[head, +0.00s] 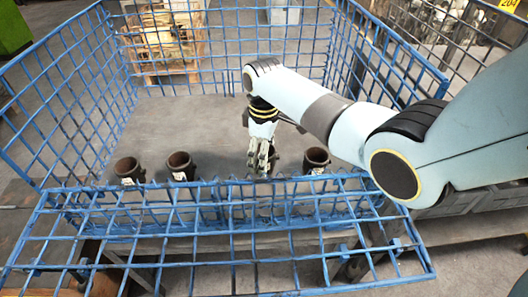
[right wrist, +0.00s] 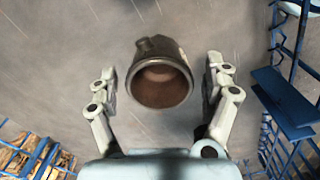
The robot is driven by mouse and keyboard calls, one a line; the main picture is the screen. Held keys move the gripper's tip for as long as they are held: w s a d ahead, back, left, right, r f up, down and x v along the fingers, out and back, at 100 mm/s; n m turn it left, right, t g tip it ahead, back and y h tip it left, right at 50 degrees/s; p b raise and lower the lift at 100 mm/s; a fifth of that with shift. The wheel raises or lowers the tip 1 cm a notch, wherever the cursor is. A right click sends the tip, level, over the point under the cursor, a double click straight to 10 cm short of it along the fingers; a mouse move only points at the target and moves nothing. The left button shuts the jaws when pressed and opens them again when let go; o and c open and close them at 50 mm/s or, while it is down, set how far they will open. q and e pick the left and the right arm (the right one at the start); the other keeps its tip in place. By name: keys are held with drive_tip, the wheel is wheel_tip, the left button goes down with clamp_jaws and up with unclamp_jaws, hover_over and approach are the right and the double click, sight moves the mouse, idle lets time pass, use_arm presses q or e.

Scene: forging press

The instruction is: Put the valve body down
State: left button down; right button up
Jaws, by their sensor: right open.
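My right gripper (head: 262,160) reaches down into the blue wire crate near its front side. In the right wrist view the gripper (right wrist: 162,80) is open, with one finger on each side of a dark brown valve body (right wrist: 160,75). Gaps show between both fingers and the valve body, whose round open mouth faces the camera. In the head view, valve bodies with white labels stand upright on the crate floor: two to the left of the gripper (head: 129,170) (head: 181,166) and one to its right (head: 316,160). The one between the fingers is largely hidden there. My left gripper is out of view.
The blue wire crate (head: 75,90) has mesh walls around a grey floor (head: 200,125), which is bare toward the back. Its front mesh flap (head: 215,262) is folded outward. A pallet with wooden pieces (head: 165,45) stands behind the crate.

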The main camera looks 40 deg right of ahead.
wheel_tip(320, 180, up, 12)
drive_tip(key=p, duration=0.3)
drive_tip(key=shift+r, duration=0.15)
idle(0.4)
